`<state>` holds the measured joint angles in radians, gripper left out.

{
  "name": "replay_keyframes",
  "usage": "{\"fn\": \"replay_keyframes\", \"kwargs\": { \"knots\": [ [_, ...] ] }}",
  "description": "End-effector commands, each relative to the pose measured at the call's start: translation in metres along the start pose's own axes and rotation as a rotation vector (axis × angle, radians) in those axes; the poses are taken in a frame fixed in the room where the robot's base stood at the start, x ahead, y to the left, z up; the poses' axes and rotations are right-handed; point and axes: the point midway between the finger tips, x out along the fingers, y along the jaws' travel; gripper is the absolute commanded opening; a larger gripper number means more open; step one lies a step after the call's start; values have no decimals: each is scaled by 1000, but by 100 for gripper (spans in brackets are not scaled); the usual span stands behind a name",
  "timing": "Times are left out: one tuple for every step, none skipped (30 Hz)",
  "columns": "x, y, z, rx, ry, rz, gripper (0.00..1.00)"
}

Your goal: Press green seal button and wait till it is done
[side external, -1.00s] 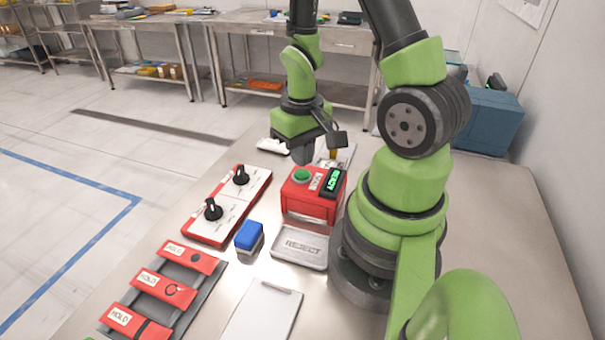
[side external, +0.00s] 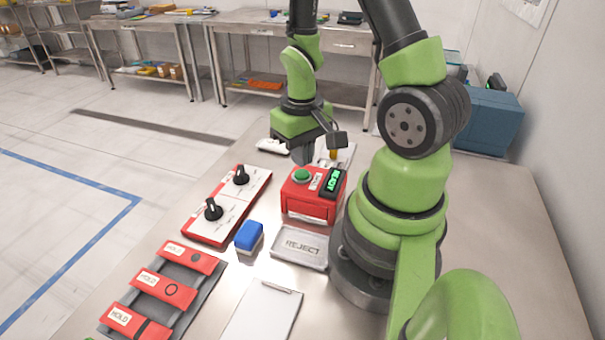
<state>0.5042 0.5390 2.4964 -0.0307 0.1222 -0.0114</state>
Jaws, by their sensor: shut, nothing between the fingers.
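The green seal button (side external: 302,175) sits on top of a red box (side external: 309,207). A small black display (side external: 332,182) with lit green lettering stands on the right of the same box, and a white label lies between them. My gripper (side external: 302,158) is shut and points down just above and behind the button. Its tip looks close to the button, but I cannot tell from this angle whether it touches. The button shows uncovered from this side.
A REJECT tray (side external: 300,260) and a blue block (side external: 249,236) lie in front of the box. A red-edged panel with two black knobs (side external: 228,205) is left. Red HOLD pieces lie on a dark rack (side external: 205,290). A clipboard (side external: 262,312) lies at the front.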

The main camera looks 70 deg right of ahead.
Motion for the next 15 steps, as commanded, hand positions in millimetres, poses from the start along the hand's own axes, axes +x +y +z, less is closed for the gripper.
{"fn": "replay_keyframes", "kwargs": {
  "knots": [
    [1,0,0,0,-1,0,0],
    [2,0,0,0,-1,0,0],
    [2,0,0,1,-1,0,0],
    [3,0,0,1,-2,0,0],
    [4,0,0,1,-2,0,0],
    [4,0,0,1,-2,0,0],
    [5,0,0,1,-2,0,0],
    [6,0,0,1,-2,0,0],
    [6,0,0,1,-1,0,0],
    [7,0,0,1,-1,0,0],
    [8,0,0,2,-2,0,0],
    [8,0,0,2,-2,0,0],
    [9,0,0,2,-2,0,0],
    [10,0,0,2,-2,0,0],
    [10,0,0,2,-2,0,0]
  ]
}}
